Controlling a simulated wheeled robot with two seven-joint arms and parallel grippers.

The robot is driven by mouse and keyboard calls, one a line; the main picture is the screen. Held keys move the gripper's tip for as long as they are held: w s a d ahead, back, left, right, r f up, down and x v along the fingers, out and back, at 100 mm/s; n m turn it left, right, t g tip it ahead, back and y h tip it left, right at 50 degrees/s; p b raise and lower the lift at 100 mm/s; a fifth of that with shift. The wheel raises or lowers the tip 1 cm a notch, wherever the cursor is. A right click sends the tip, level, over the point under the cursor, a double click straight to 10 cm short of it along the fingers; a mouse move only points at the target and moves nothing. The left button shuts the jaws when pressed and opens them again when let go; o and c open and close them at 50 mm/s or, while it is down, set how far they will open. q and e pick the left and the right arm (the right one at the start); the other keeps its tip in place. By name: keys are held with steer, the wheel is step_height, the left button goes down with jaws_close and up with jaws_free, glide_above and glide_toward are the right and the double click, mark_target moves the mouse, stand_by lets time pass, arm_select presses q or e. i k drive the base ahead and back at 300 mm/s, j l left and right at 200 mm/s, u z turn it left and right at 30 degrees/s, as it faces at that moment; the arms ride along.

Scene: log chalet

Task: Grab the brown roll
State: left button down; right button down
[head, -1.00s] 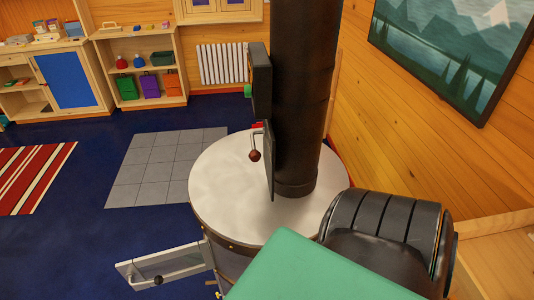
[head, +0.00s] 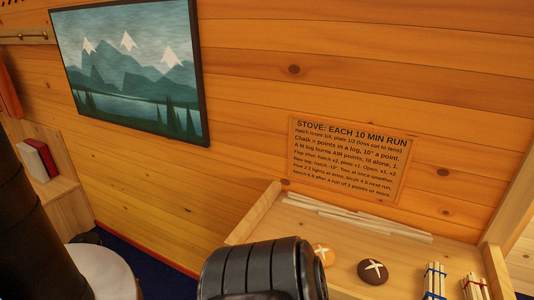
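The brown roll (head: 373,271) is a round, dark brown bun with a white cross on top. It lies on a light wooden shelf or tray (head: 453,252) against the plank wall, at the lower right of the head view. A lighter tan roll (head: 324,256) with a white mark lies just left of it, partly hidden by a black ribbed part at the bottom centre, which looks like one of my arm links. Neither gripper shows in the head view.
White sticks (head: 350,217) lie along the shelf's back. Two bundles of pale sticks, one blue-banded (head: 434,282) and one red-banded (head: 476,288), stand right of the rolls. A raised wooden edge (head: 253,215) bounds the left side. The dark stovepipe (head: 30,200) rises at far left.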

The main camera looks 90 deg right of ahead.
mark_target(372, 271)
steer(key=z, duration=3.55)
steer(key=l+z, duration=0.1)
